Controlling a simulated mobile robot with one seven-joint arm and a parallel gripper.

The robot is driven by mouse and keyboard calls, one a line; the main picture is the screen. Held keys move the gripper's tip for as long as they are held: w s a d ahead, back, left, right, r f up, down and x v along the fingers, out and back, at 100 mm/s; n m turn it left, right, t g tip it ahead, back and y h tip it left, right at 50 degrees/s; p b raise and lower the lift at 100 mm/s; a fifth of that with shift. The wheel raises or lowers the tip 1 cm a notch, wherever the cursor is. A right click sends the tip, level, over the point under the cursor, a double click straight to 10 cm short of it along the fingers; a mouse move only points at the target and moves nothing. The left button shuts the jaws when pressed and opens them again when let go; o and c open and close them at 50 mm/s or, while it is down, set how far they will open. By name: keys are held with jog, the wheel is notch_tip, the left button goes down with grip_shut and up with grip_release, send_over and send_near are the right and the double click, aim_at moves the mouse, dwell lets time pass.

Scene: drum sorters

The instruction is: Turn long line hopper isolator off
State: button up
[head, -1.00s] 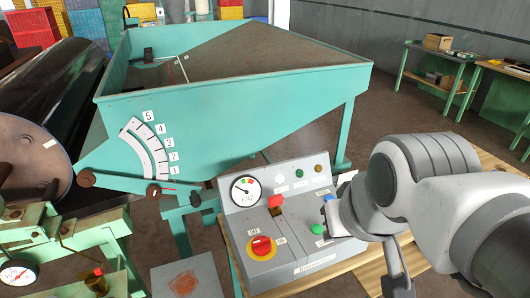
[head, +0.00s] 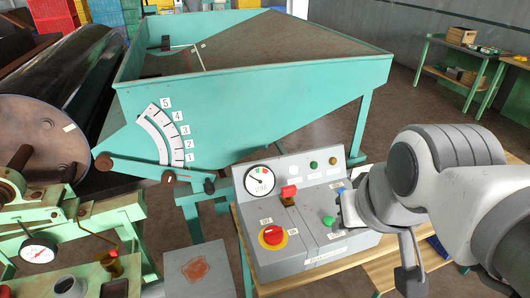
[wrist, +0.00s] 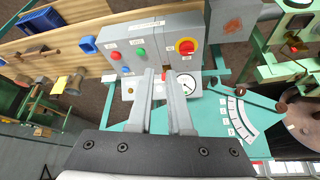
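A grey control panel (head: 315,258) stands in front of the green hopper (head: 250,85). A red rotary knob on a yellow plate (head: 272,236) sits at its lower left, with small labels around it; the knob also shows in the wrist view (wrist: 186,47). A red-handled lever (head: 289,192) stands in a slot above the knob. In the wrist view my gripper (wrist: 161,73) is open and empty, its two fingers apart over the panel, with the knob beyond the right fingertip. In the head view my arm's end covers the panel's right side. The label text is too small to read surely.
The panel also carries a dial gauge (head: 260,180), a green button (head: 328,221) and small lamps. A wooden bench (head: 360,258) lies under and right of it. A black drum (head: 68,90) and green machinery stand at left. A workbench stands at the back right.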

jog(key=o, duration=1.1)
jog(key=w+a+p, duration=0.1)
jog(key=w, duration=0.1)
jog(key=w+a+m+g+p, duration=0.1)
jog(key=w, duration=0.2)
jog(key=w+a+r+m+g+y+p, duration=0.1)
jog(key=w, duration=0.1)
jog(key=shift+w+r+p, duration=0.1)
jog(key=shift+w+p, duration=0.05)
jog(key=shift+p, duration=0.15)
jog(key=m+g+h+p, duration=0.1)
jog(key=m+g+p, duration=0.3)
jog(key=p, duration=0.1)
send_over(274, 230)
notch_tip(274, 230, down, 8)
notch_tip(274, 230, down, 17)
jog(key=shift+f, duration=0.15)
jog(key=shift+c, duration=0.2)
jog(key=c, duration=1.3)
